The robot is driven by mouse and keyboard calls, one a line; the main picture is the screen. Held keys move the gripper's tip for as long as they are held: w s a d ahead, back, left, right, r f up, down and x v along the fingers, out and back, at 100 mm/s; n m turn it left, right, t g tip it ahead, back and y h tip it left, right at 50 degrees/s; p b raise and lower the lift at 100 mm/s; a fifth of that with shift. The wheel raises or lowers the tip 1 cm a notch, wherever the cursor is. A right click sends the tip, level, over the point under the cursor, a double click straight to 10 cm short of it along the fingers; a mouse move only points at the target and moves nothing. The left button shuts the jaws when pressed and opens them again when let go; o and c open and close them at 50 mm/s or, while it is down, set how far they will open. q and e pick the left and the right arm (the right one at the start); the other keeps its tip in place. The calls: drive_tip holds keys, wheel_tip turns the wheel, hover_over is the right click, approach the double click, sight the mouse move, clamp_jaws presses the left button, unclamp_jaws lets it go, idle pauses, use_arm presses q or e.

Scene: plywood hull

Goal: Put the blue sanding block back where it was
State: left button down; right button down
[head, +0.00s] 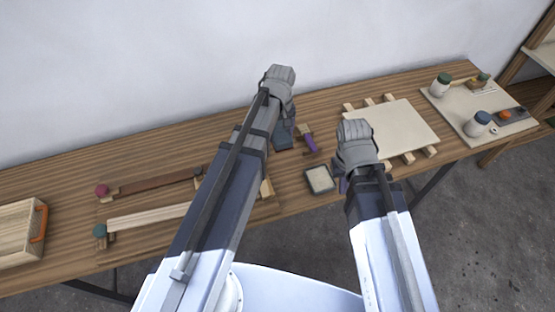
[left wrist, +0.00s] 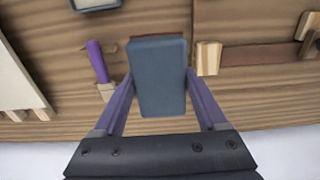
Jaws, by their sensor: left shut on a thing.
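The blue sanding block (head: 284,136) is a dark blue-grey block near the back middle of the bench, partly behind my left arm. In the left wrist view the block (left wrist: 158,88) sits between the two purple fingers of my left gripper (left wrist: 158,80), which is shut on it. A thin reddish-brown edge shows at its far end. I cannot tell whether the block touches the bench. My right gripper (head: 343,184) hangs by the front edge, right of a small grey tray (head: 319,191); its fingers are mostly hidden and I cannot tell its opening.
A purple-handled tool (head: 310,144) lies just right of the block. A pale panel on wooden strips (head: 390,127) and a board with jars (head: 468,125) are further right. Wooden strips with round knobs (head: 150,217) and a wooden box (head: 18,230) are left.

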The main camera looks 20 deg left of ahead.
sight(280, 157)
use_arm(q)
drive_tip(key=shift+f, duration=0.15)
wheel_tip(280, 157, down, 10)
drive_tip(key=b, duration=1)
drive_tip(key=shift+r, duration=0.2)
drive_tip(key=shift+f, duration=0.1)
drive_tip(key=shift+f, duration=0.15)
unclamp_jaws()
drive_tip(key=shift+r, duration=0.25)
